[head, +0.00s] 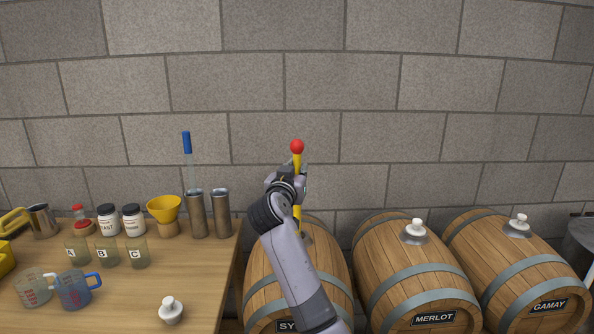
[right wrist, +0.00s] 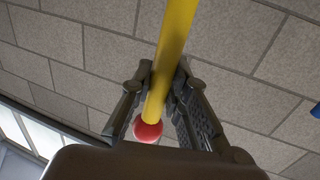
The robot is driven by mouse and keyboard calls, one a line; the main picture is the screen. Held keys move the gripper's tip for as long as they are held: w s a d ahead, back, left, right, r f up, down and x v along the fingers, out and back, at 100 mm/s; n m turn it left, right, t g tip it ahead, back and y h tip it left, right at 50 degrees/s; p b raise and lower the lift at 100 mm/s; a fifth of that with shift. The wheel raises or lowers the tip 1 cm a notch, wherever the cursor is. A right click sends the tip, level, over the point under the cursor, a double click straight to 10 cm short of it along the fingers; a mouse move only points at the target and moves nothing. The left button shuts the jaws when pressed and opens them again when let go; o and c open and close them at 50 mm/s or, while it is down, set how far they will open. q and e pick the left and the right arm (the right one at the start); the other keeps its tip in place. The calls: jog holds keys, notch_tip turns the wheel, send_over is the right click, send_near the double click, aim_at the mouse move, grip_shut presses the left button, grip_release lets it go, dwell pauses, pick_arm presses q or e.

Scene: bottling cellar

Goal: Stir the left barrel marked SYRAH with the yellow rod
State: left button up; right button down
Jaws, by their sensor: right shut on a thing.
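The yellow rod (head: 297,160) with a red ball on top stands about upright over the left barrel (head: 262,292). The barrel's label reads "SY", the rest hidden behind my right arm. My right gripper (head: 296,182) is shut on the rod below the ball. The rod (right wrist: 173,45) also shows between the fingers in the right wrist view, with its red ball (right wrist: 147,131) near the palm. The rod's lower part runs down to the barrel's top near a grey collar; my arm partly covers this, and I cannot tell how deep its end is. My left gripper is not in view.
The MERLOT barrel (head: 385,262) and GAMAY barrel (head: 485,250) stand to the right, both with white stoppers. A loose white stopper (head: 171,311) stands on the wooden table (head: 130,306). A blue-topped rod (head: 187,142) stands in a steel cylinder (head: 197,217).

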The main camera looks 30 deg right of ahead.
notch_tip(320, 180, down, 7)
jog(key=b, duration=0.5)
jog(key=shift+b, duration=0.4)
dwell(0.6)
